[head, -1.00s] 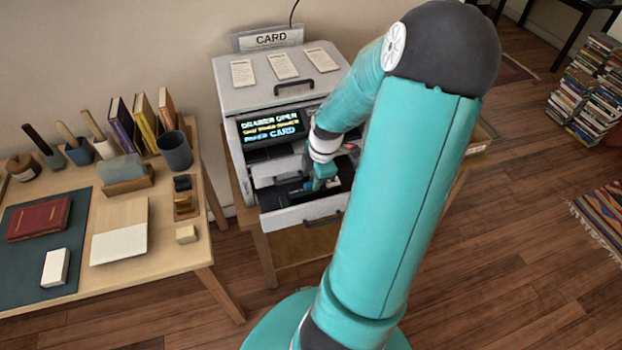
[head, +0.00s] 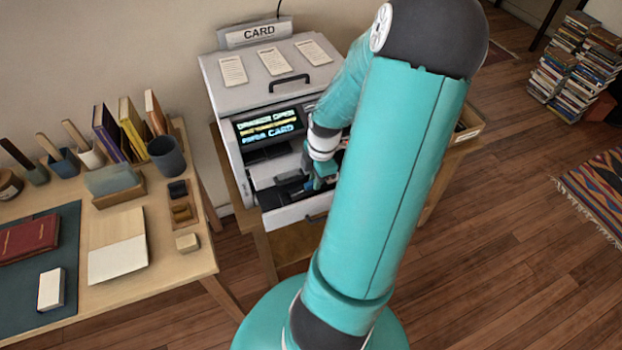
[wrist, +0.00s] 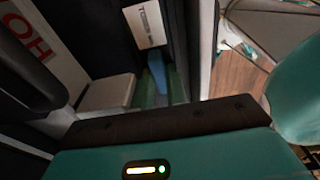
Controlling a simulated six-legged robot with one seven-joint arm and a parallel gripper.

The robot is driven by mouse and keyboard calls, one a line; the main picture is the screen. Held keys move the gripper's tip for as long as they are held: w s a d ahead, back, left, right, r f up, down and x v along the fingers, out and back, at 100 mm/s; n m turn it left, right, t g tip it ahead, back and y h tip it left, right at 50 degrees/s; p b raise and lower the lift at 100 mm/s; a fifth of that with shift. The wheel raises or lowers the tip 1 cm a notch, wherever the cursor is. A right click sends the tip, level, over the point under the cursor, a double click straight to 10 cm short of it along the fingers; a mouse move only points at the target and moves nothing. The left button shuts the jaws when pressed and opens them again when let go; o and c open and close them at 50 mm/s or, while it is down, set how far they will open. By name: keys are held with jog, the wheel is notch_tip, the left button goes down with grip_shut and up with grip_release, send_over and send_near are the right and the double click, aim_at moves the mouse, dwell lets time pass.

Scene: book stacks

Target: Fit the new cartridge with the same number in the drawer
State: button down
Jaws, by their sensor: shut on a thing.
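The machine (head: 270,92) is a white cabinet on a small wooden table, with its lower drawer (head: 297,211) pulled out. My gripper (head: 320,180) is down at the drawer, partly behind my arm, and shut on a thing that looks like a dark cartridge. In the wrist view, a dark body with a white printed label (wrist: 145,25) lies close below, with a blue piece (wrist: 157,72) beside it. The label's print is too small to read.
The lit screen (head: 268,125) reads "DRAWER OPEN", with "CARD" on its last line. A CARD sign (head: 258,32) stands behind the machine, with paper slips on its top. The desk (head: 190,262) at left holds books, tools and a cup. Book stacks (head: 578,62) stand far right.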

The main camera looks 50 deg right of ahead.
jog(key=shift+s+a+f, duration=0.35)
jog(key=shift+s+f, duration=0.05)
jog(key=shift+s, duration=0.2)
jog(key=c, duration=1.7)
grip_release()
jog(key=shift+s, duration=0.1)
notch_tip(320, 180, up, 12)
jog(key=d, duration=0.1)
jog(key=shift+d, duration=0.3)
jog(key=shift+a, duration=0.1)
